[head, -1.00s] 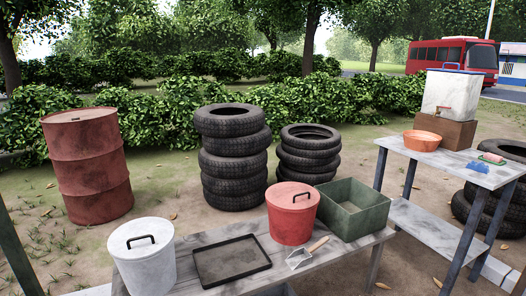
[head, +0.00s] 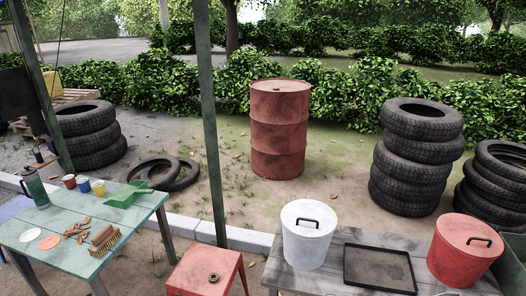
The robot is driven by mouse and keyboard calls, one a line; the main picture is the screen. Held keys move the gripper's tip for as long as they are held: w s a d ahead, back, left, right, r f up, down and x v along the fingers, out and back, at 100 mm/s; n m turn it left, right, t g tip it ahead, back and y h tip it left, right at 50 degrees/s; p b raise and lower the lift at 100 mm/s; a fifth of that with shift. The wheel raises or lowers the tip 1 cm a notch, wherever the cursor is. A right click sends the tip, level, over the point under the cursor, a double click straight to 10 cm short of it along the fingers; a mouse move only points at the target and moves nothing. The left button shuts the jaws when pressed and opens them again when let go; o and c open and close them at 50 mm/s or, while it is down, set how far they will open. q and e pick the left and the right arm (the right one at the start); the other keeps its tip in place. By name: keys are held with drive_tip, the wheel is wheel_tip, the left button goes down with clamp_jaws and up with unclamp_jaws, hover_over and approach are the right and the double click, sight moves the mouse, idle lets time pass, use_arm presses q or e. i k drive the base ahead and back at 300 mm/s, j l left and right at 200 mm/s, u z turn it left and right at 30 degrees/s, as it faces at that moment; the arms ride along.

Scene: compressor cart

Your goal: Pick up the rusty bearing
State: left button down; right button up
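A small dark brown ring with a hole in its middle, which looks like the rusty bearing (head: 213,278), lies flat on top of a red stool (head: 190,268) at the bottom of the head view, left of centre. It is small in the picture, so its finer detail cannot be told. Nothing covers it. Neither of my grippers shows in the head view.
A green table (head: 60,228) with cups, a brush and small pieces stands left of the stool. A grey bench (head: 335,262) with a white bucket (head: 308,240), black tray (head: 380,285) and red bucket (head: 462,262) stands right. A green post (head: 210,130) rises behind the stool.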

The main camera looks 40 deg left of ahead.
sight(212, 275)
drive_tip(key=u, duration=1.75)
drive_tip(key=i, duration=0.1)
drive_tip(key=j+z, duration=0.05)
